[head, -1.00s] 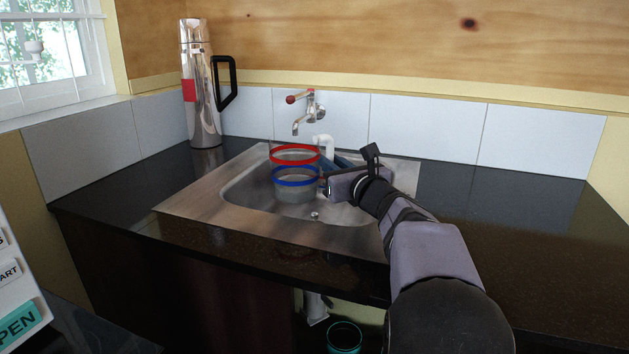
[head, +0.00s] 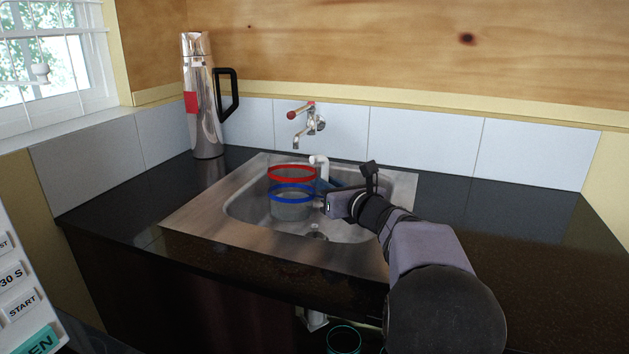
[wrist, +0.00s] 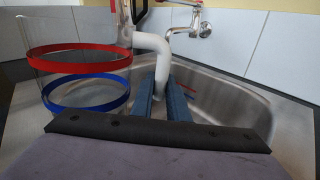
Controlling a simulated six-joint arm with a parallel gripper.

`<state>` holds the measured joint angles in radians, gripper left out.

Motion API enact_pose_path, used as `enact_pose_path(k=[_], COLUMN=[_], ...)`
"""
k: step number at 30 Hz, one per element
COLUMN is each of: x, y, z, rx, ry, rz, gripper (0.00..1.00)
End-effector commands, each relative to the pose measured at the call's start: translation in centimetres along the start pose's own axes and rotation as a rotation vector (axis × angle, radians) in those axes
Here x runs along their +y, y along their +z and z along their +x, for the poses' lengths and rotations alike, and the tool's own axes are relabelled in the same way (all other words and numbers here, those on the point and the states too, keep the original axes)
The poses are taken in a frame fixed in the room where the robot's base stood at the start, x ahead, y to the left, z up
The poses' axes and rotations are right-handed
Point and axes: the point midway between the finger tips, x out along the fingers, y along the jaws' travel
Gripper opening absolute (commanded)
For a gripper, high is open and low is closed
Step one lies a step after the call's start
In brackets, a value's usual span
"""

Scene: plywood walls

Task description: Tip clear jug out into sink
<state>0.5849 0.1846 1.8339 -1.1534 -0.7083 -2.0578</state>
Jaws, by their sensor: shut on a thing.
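The clear jug (head: 291,190) has a red band near its rim and a blue band lower down. It is upright over the left part of the steel sink (head: 200,212), and its lower part looks greyish. I cannot tell whether its base touches the basin. My gripper (wrist: 163,88) is shut on the jug's white handle (wrist: 151,43), with its two blue fingers either side of it. In the head view my gripper (head: 326,187) comes in from the right of the jug, and its fingertips are partly hidden.
A wall tap (head: 309,120) with a red knob is behind the sink. A tall shiny flask (head: 201,110) with a black handle stands at the back left. The dark counter (head: 500,230) is clear on the right. A drain (head: 318,233) shows in the basin.

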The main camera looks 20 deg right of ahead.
Motion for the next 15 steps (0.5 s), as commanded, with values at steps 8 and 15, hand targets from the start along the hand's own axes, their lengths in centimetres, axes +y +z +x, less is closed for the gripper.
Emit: enact_pose_path(k=[8, 15], x=[-0.2, -0.6], y=[-0.2, -1.3], z=[0.2, 0.6], rx=[0.092, 0.172], ry=[0.0, 0.0], rz=[0.109, 0.198], gripper=[0.0, 0.0])
